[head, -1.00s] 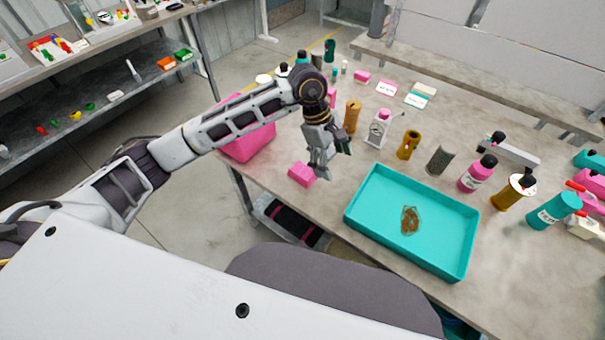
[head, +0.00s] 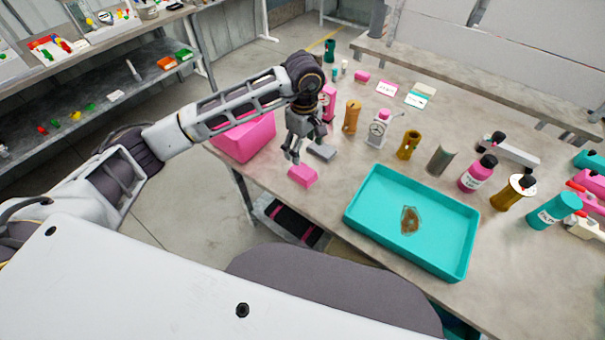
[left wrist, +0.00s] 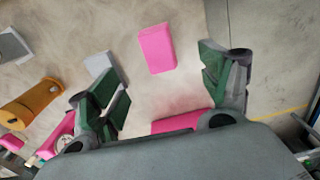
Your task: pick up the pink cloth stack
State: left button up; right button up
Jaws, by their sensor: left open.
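The pink cloth stack (head: 303,175) looks like a small pink block lying on the grey table near its left front edge. In the left wrist view it (left wrist: 156,49) lies ahead of the fingers, untouched. My left gripper (head: 303,148) is open and empty, above the table just behind the stack in the head view. In the left wrist view its two fingers (left wrist: 165,85) stand wide apart. My right gripper is not in view.
A grey block (head: 321,151) lies close by the left gripper. A large pink bin (head: 247,138) stands at the table's left edge. A teal tray (head: 354,212) lies to the right of the stack. Several bottles, including a white-pink one (head: 378,130), stand behind it.

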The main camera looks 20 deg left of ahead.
pick_arm(q)
send_over(304, 173)
notch_tip(304, 173, down, 6)
jog(key=shift+s+f, duration=0.1)
jog(key=shift+f, duration=0.1)
jog(key=shift+f+p, duration=0.3)
jog(key=shift+f, duration=0.3)
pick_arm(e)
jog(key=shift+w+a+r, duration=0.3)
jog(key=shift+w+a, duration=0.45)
